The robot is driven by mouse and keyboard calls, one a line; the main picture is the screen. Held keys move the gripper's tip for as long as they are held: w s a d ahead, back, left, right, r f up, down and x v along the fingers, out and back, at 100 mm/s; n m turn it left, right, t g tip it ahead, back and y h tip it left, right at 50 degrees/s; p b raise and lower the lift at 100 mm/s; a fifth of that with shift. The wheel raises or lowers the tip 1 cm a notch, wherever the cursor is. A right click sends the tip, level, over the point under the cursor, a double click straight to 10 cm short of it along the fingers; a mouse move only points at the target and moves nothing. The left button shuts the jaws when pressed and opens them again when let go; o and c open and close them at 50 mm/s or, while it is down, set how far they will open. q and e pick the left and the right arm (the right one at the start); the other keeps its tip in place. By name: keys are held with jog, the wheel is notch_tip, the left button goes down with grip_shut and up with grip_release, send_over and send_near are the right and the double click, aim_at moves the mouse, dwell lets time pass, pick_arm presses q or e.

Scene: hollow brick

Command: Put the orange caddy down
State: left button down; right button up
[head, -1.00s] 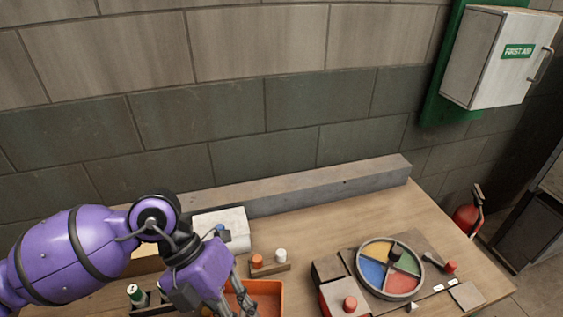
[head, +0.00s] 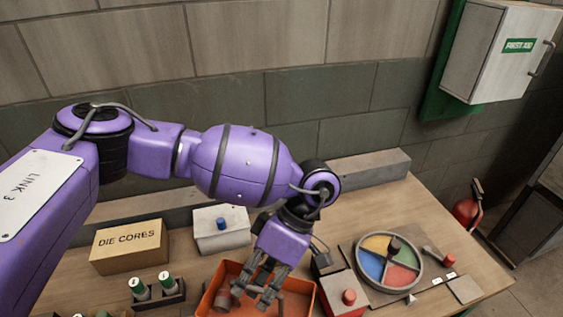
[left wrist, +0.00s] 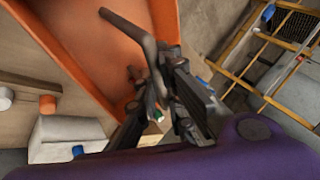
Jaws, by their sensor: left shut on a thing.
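The orange caddy (head: 207,301) is at the bottom middle of the head view, in front of the white box. My left gripper (head: 262,290) reaches down over it and is shut on its dark bar handle, which runs up between the fingers in the left wrist view (left wrist: 150,50). The caddy's orange wall (left wrist: 85,40) fills the upper left of that view. A reddish cylinder (head: 222,299) shows inside the caddy. Its underside is out of frame, so I cannot tell whether it touches the table. My right gripper is not in view.
A die cores box (head: 130,246), a white box (head: 222,231) and a rack of green-topped bottles (head: 155,293) stand left. A red-button box (head: 347,296) is close on the caddy's right, beside a coloured wheel (head: 390,264). A grey beam (head: 370,168) lies along the wall.

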pick_arm(q)
jog(key=w+a+r+m+t+y, duration=0.1)
jog(key=w+a+r+m+t, duration=0.8)
jog(key=w+a+m, duration=0.4)
jog(key=s+d+f+g, duration=0.1)
jog(key=s+f, duration=0.1)
jog(key=s, duration=0.5)
jog(key=shift+s+f, duration=0.25)
jog(key=shift+f, duration=0.05)
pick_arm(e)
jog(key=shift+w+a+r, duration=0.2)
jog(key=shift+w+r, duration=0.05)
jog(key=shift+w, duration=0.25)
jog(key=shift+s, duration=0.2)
pick_arm(q)
jog(key=shift+r, duration=0.1)
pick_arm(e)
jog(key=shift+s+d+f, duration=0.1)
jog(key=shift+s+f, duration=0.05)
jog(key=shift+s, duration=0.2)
